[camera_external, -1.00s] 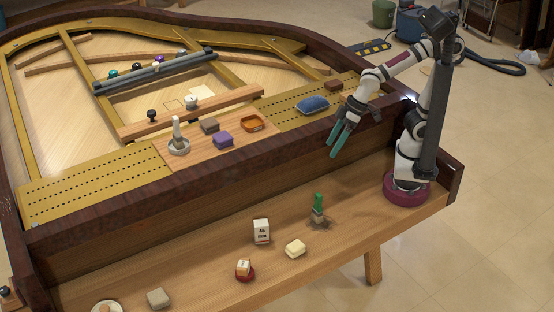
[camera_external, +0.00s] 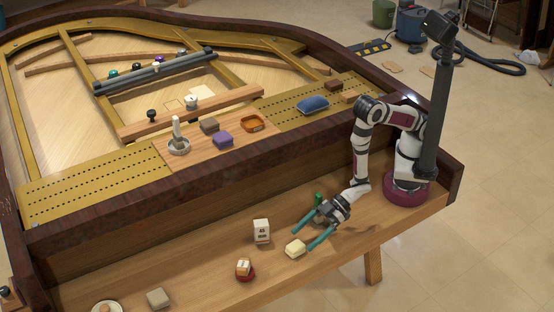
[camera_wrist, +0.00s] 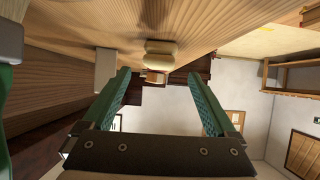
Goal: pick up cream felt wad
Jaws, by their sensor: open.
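The cream felt wad (camera_external: 294,249) lies on the wooden front ledge, a small pale rounded block. It also shows in the wrist view at the upper middle (camera_wrist: 160,47). My gripper (camera_external: 303,241) is low over the ledge, its teal fingers spread and pointing left at the wad. In the wrist view, the open fingers (camera_wrist: 158,73) frame the wad's direction, and nothing is held. The external view does not show clearly whether the fingertips reach past the wad's near side.
A white box marked 45 (camera_external: 261,231) stands left of the wad. A red-based item with a pale top (camera_external: 244,268) is beyond it to the lower left. A green-handled tool (camera_external: 318,200) is partly hidden behind my gripper. A grey block (camera_external: 158,298) sits farther left.

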